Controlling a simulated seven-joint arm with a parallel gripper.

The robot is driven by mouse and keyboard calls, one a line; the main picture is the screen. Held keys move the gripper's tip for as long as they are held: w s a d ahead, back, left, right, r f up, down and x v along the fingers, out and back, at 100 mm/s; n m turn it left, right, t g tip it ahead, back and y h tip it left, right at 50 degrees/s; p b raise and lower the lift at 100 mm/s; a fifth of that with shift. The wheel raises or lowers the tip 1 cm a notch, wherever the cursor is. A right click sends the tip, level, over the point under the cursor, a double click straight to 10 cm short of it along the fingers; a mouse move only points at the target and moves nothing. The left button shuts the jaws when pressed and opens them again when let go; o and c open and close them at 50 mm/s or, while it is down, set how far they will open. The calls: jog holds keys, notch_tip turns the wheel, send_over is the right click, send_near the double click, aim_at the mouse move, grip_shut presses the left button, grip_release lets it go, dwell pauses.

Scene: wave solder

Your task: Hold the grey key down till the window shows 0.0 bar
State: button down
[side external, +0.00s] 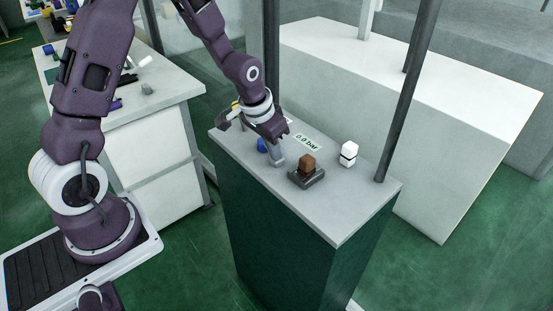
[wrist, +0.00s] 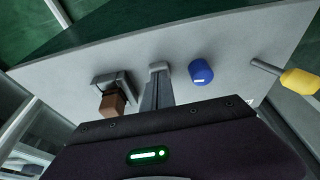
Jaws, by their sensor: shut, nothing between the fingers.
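The window (side external: 306,143) on the grey bench top reads 0.0 bar in the side view. My gripper (side external: 278,164) points down at the bench, between a blue item and a brown block. Its fingers are shut together with nothing between them; they also show in the wrist view (wrist: 158,72). I cannot make out the grey key as a separate thing. The spot under the fingertips is hidden, so I cannot tell whether they touch or press it.
A brown block (side external: 307,162) sits on a dark grey holder (side external: 308,179), right of the fingers in the side view. A blue item (wrist: 201,72) stands close by. A white item with a dark band (side external: 348,153) stands farther right. A yellow-handled tool (wrist: 300,82) lies at the wrist view's right.

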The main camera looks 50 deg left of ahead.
jog(key=shift+r, duration=2.9)
jog(key=shift+r, duration=0.3)
notch_tip(320, 180, up, 6)
send_over(268, 168)
jog(key=s+d+r, duration=0.2)
jog(key=s+r, duration=0.2)
jog(key=s+d+r+t, duration=0.1)
jog(key=s+r, duration=0.1)
jog(key=s, duration=0.7)
jog(key=s+d+r+t, duration=0.1)
jog(key=s+d+r, duration=0.1)
jog(key=s, duration=0.8)
jog(key=shift+d+r, duration=0.15)
jog(key=shift+d, duration=0.15)
